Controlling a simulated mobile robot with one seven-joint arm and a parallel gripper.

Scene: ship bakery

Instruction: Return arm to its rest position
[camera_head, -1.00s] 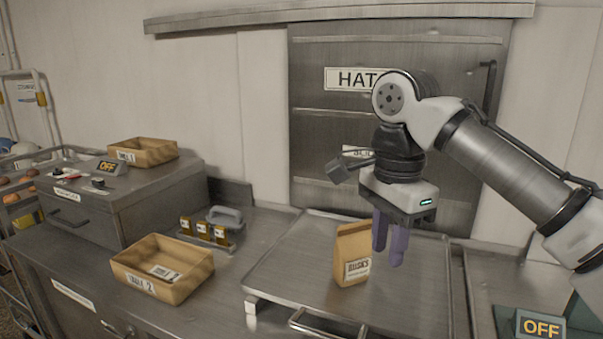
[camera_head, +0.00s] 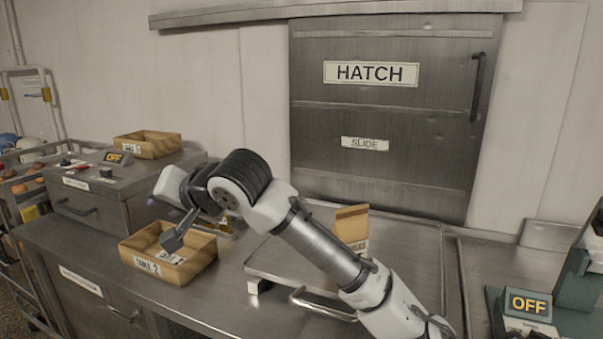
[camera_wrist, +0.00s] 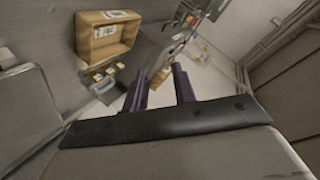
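My arm reaches across the counter to the left in the head view, with its wrist above the near side of the tan crate marked TABLE 2 (camera_head: 203,262). My gripper (camera_wrist: 160,78) shows two purple fingers standing apart in the wrist view, with nothing seen held between them. In the head view the fingers are mostly hidden behind my own wrist. A brown paper bag (camera_head: 352,224) stands on the metal tray (camera_head: 415,262), partly covered by my arm. The TABLE 2 crate has a label lying in it.
A second tan crate (camera_head: 160,145) sits on the metal unit (camera_head: 130,190) at the back left. The closed hatch (camera_head: 390,120) is behind the tray. Small yellow-tagged items with a grey handle (camera_wrist: 102,75) lie beside a crate (camera_wrist: 105,38) in the wrist view. An OFF panel (camera_head: 527,304) is at the right.

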